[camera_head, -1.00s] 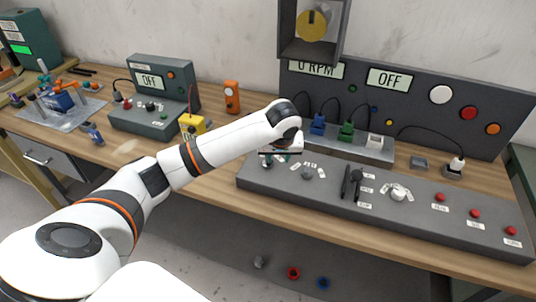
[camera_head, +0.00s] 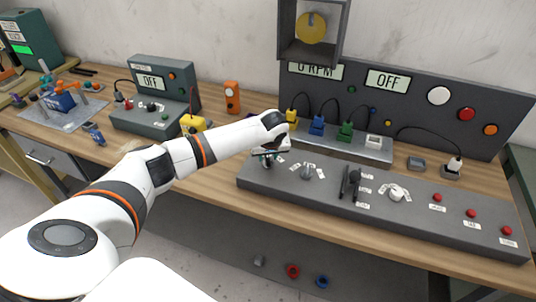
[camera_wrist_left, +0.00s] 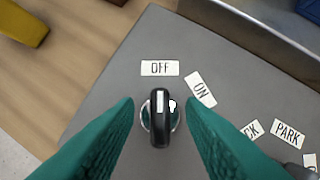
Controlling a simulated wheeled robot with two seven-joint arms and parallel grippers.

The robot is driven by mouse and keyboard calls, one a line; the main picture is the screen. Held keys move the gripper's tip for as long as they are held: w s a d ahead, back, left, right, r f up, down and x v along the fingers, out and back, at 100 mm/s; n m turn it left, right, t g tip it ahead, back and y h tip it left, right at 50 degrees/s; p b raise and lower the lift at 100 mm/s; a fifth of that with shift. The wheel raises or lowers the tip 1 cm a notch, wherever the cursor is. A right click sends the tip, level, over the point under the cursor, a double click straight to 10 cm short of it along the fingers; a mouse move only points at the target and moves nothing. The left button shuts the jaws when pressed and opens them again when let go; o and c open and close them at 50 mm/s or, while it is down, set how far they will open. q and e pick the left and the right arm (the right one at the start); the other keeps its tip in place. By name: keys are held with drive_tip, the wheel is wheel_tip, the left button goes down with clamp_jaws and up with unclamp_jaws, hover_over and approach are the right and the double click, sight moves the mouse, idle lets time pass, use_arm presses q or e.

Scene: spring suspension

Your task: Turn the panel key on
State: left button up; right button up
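The panel key (camera_wrist_left: 159,117) shows in the left wrist view as a black knob on a round silver base, with a white mark at its upper end. The mark points up the picture toward the OFF label (camera_wrist_left: 160,68). The ON label (camera_wrist_left: 200,89) lies to its upper right. My left gripper (camera_wrist_left: 160,125) is open, with one teal finger on each side of the key and a gap on both sides. In the head view the left gripper (camera_head: 268,156) is over the left end of the grey control panel (camera_head: 330,203). My right gripper is not in view.
Further right on the panel are a second knob (camera_head: 307,172), black levers (camera_head: 350,183), a white knob (camera_head: 396,194) and red buttons (camera_head: 471,213). Behind stand coloured plugs (camera_head: 317,126) and a display board (camera_head: 420,110) reading OFF. A yellow meter (camera_head: 193,124) is near my forearm.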

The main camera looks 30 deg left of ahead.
use_arm(q)
drive_tip(key=shift+f, duration=0.25)
clamp_jaws()
